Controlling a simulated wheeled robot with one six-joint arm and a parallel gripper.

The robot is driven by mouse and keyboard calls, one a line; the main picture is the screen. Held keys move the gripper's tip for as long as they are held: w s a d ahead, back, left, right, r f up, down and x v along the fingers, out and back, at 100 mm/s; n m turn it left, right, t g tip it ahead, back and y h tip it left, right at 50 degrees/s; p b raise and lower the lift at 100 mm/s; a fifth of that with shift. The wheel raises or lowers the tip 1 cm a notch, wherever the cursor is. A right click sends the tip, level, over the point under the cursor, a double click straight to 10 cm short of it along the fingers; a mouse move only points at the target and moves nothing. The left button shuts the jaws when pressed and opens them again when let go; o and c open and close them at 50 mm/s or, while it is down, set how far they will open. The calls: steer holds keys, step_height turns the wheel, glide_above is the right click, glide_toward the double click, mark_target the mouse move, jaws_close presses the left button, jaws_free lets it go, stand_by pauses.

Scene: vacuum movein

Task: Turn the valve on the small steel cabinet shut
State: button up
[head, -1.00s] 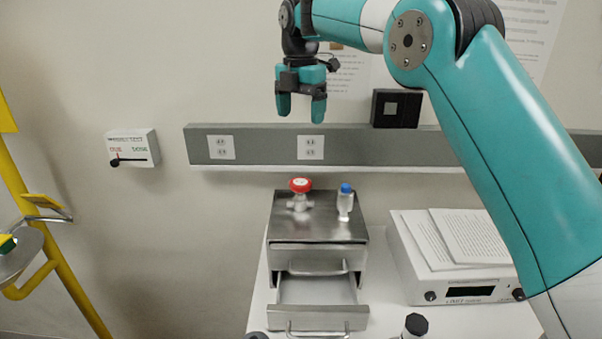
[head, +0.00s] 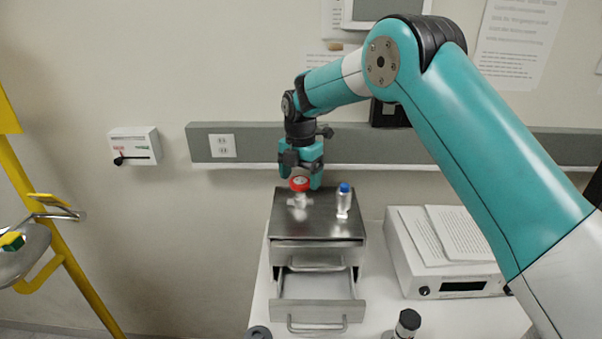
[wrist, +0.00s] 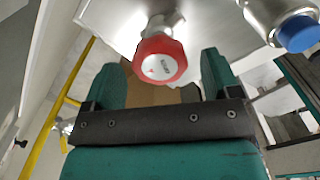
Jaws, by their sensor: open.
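The valve's red round handle (head: 300,184) stands on top of the small steel cabinet (head: 318,222), on a pale metal body. My gripper (head: 300,182) points down right at the handle in the head view. In the wrist view the red handle (wrist: 160,62) shows between the two teal fingertips of my gripper (wrist: 165,80), with a gap on each side. The fingers are open and not closed on it. Whether the fingertips are level with the handle is hard to tell.
The cabinet's lower drawer (head: 318,288) is open. A white instrument with papers (head: 445,268) is at right. A yellow pole (head: 60,250) stands at left.

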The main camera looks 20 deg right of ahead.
steer(key=shift+f, duration=0.5)
steer(key=shift+c, duration=0.2)
steer(key=c, duration=0.9)
steer(key=shift+m, duration=0.3)
